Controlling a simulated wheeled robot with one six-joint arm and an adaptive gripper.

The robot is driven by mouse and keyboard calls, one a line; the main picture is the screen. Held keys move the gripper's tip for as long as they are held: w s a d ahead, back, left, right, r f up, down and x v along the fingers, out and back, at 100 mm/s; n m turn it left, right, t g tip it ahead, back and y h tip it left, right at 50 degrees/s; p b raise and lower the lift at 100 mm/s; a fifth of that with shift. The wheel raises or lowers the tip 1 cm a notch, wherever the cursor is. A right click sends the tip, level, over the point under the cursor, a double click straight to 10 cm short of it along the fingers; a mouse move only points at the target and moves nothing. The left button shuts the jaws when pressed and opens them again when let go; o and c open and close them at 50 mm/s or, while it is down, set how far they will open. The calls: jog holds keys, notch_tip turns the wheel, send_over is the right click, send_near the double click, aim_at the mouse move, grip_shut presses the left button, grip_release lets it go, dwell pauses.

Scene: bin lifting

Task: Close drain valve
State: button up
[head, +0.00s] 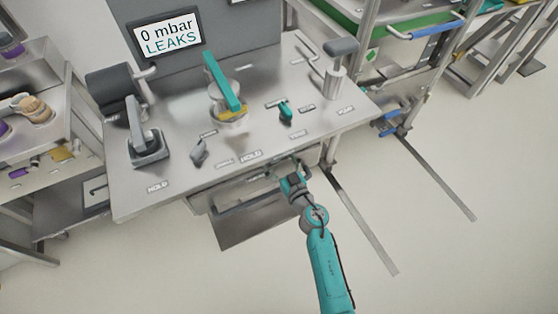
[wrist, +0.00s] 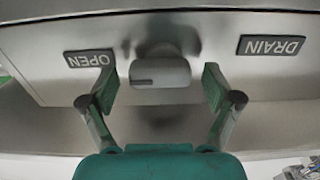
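The drain valve's grey handle (wrist: 168,75) sits on the steel front panel in the wrist view. Its dark mark is at the left, on the side of the OPEN label (wrist: 89,58). The DRAIN label (wrist: 271,46) is to its right; both labels appear upside down. My gripper (wrist: 159,86) is open, with one finger on each side of the handle and a gap visible at both sides. In the head view my gripper (head: 289,180) is at the bench's front edge, and the valve cannot be made out there.
A screen (head: 168,34) reads "0 mbar LEAKS". A wheeled rack (head: 395,110) stands right.

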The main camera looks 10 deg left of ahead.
jog(key=c, duration=1)
jog(key=shift+n, duration=0.3)
jog(key=n, duration=0.9)
jog(key=shift+r, duration=0.15)
jog(key=n, duration=0.4)
jog(key=shift+a, duration=0.1)
jog(key=shift+s+n, duration=0.1)
jog(key=shift+n, duration=2)
jog(key=shift+a, duration=0.1)
